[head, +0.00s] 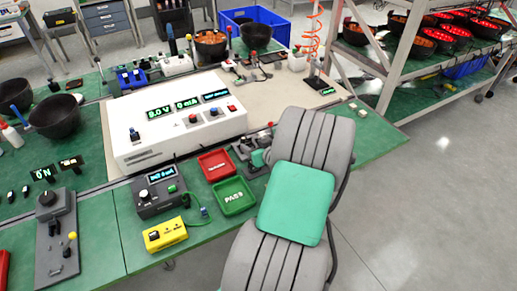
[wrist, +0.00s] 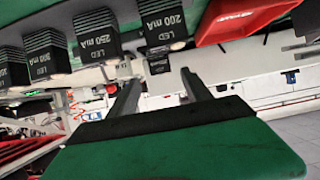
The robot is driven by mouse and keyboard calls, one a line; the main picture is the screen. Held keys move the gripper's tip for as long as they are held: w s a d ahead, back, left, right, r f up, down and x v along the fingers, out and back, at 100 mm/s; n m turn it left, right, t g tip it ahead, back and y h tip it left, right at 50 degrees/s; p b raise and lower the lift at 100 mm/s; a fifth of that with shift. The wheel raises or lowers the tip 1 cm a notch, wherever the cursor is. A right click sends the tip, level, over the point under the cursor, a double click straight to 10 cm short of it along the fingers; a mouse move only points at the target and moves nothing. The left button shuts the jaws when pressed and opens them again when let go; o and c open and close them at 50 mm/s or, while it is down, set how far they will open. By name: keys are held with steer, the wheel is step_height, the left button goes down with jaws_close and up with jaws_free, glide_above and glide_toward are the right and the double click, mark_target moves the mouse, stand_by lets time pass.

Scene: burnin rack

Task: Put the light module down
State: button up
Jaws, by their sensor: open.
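Several light modules with dark ribbed bodies stand in a row, upside down in the wrist view. Their labels read LED with current values, among them 200 mA (wrist: 163,22), 250 mA (wrist: 97,35) and 300 mA (wrist: 47,50). I cannot tell which one the task means. My gripper (wrist: 160,78) is open, its two dark fingers apart with nothing held between them. The fingertips are near the 200 mA module, apart from it as far as I can see. In the head view, my arm hides most of the gripper and the modules.
A red tray (head: 216,165) and a green PASS tray (head: 234,196) lie left of my arm. A rack (head: 400,50) stands at right.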

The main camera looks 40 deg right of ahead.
steer(key=v, duration=0.4)
steer(key=shift+s+a+r, duration=0.1)
steer(key=shift+s+r, duration=0.05)
steer(key=shift+s, duration=0.1)
steer(key=w+a+r+n+g+y, duration=0.2)
steer(key=a+g, duration=0.1)
steer(key=a, duration=0.8)
steer(key=w+a+r+n+g+y, duration=0.2)
steer(key=a, duration=0.9)
steer(key=s+a+r+g, duration=0.3)
steer(key=s+a+r, duration=0.2)
steer(key=s+a, duration=0.6)
steer(key=shift+r+m+g, duration=0.3)
steer(key=shift+r+g, duration=0.05)
steer(key=shift+g, duration=0.05)
steer(key=shift+s+d, duration=0.1)
steer(key=shift+d, duration=0.05)
